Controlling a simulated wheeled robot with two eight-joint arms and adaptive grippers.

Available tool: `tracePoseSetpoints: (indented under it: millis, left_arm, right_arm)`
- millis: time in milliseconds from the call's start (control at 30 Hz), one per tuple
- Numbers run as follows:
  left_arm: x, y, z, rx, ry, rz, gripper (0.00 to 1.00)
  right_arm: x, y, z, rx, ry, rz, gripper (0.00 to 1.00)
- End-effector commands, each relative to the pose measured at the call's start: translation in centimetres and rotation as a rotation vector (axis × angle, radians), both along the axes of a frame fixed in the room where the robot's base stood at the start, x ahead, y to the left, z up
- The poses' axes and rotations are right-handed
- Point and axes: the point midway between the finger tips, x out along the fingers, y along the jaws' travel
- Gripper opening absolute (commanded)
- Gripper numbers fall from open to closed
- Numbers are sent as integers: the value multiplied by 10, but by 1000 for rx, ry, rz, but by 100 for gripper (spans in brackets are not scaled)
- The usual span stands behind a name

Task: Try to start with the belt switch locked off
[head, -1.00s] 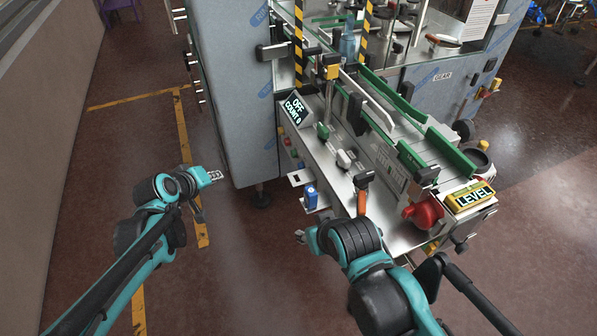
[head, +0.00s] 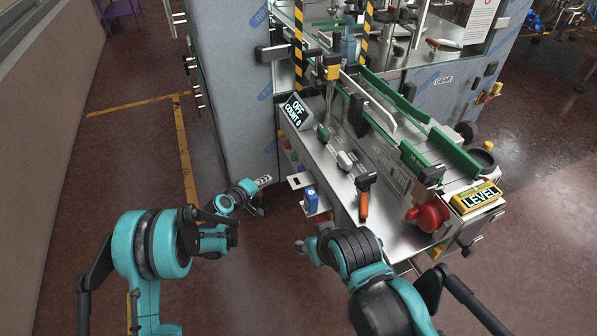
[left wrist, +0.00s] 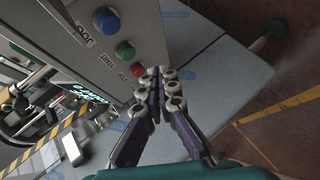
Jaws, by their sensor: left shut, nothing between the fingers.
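My left gripper (head: 264,181) is in front of the machine's side panel, low beside the display. In the left wrist view its fingers (left wrist: 160,76) are together and empty, just beside the red button (left wrist: 138,69); I cannot tell whether they touch it. A green button (left wrist: 125,50) labelled START and a blue button (left wrist: 107,20) labelled JOG are in line with it. The display (head: 295,111) reads OFF, COUNT 0. I cannot make out which part is the belt switch or its lock. My right gripper (head: 300,245) is at the machine's front; its fingers are unclear.
A blue item (head: 311,200) stands on a small shelf below the deck. An orange-handled tool (head: 364,203), a large red knob (head: 428,215) and a yellow LEVEL box (head: 475,197) are on the deck.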

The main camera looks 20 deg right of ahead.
Motion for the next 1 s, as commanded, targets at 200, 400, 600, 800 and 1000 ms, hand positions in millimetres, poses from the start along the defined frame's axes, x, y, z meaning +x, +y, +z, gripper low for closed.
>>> tracePoseSetpoints:
  millis: [200, 400, 600, 800, 1000]
  left_arm:
    - [0, -9, 1, 0, 1, -1, 0]
    - [1, -36, 1, 1, 0, -3, 0]
    - [2, -64, 1, 2, -1, -3, 0]
    - [3, -81, 0, 2, -1, -1, 0]
    - [3, -88, 0, 1, 1, 0, 0]
  right_arm:
    - [0, 0, 2, 0, 0, 0, 40]
    - [0, 0, 7, 0, 0, 0, 40]
    - [0, 0, 12, 0, 0, 0, 40]
    - [0, 0, 6, 0, 0, 0, 40]
    - [0, 0, 6, 0, 0, 0, 40]
